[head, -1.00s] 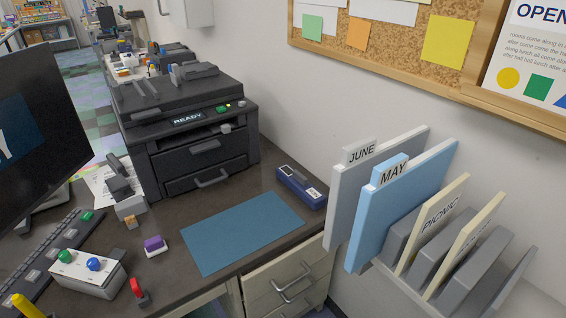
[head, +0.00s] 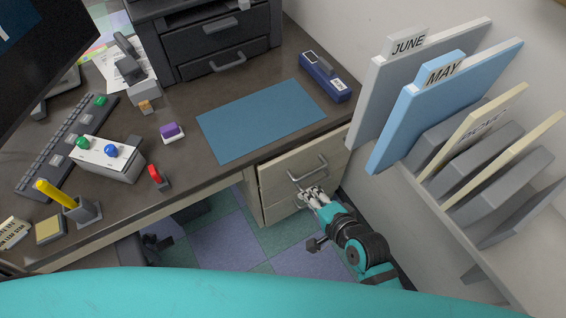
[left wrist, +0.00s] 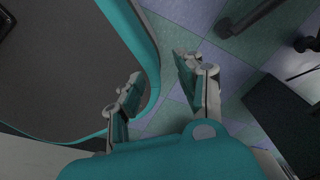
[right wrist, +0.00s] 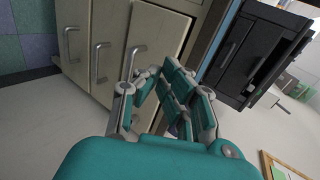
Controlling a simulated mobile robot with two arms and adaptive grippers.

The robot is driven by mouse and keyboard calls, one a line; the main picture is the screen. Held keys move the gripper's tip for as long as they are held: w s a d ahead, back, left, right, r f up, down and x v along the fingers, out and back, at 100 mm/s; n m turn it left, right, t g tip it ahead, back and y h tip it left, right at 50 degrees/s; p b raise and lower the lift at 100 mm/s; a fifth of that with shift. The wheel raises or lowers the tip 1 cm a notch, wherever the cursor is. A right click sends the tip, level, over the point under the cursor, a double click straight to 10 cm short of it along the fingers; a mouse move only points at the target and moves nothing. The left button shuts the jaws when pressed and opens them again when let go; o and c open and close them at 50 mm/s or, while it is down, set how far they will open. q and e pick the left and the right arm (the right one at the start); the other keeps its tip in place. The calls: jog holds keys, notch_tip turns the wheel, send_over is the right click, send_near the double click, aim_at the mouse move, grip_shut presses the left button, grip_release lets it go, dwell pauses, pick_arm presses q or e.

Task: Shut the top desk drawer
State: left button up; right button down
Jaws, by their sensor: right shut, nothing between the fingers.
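The top desk drawer (head: 285,165) is the pale wood-look front just under the desk's right end, with a grey bar handle. In the right wrist view the top drawer (right wrist: 158,38) seems to stand a little proud of the fronts beside it; how far is hard to tell. My right gripper (head: 311,191) is shut and empty, in front of the drawer stack near the handles. In the right wrist view its fingers (right wrist: 160,72) overlap the top drawer's lower part; contact cannot be told. My left gripper (left wrist: 160,68) is open and empty, over the floor.
A blue mat (head: 262,120) and a dark blue stapler-like item (head: 325,78) lie on the desk above the drawers. A wall file rack (head: 440,190) with folders hangs to the right. A printer (head: 205,40) stands behind.

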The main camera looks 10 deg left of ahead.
send_near(279, 161)
jog(key=w+f, duration=0.1)
jog(key=w+a+f, duration=0.1)
jog(key=f, duration=0.1)
jog(key=w+a+f, duration=0.1)
jog(key=f, duration=0.1)
jog(key=shift+w+a+b, duration=0.2)
jog(key=shift+w+b, duration=0.1)
jog(key=shift+b, duration=0.1)
jog(key=shift+w+a, duration=0.35)
jog(key=shift+w, duration=0.15)
jog(key=shift+w, duration=0.1)
jog(key=shift+w+a+r, duration=0.2)
jog(key=shift+w+a, duration=0.45)
jog(key=shift+w, duration=0.2)
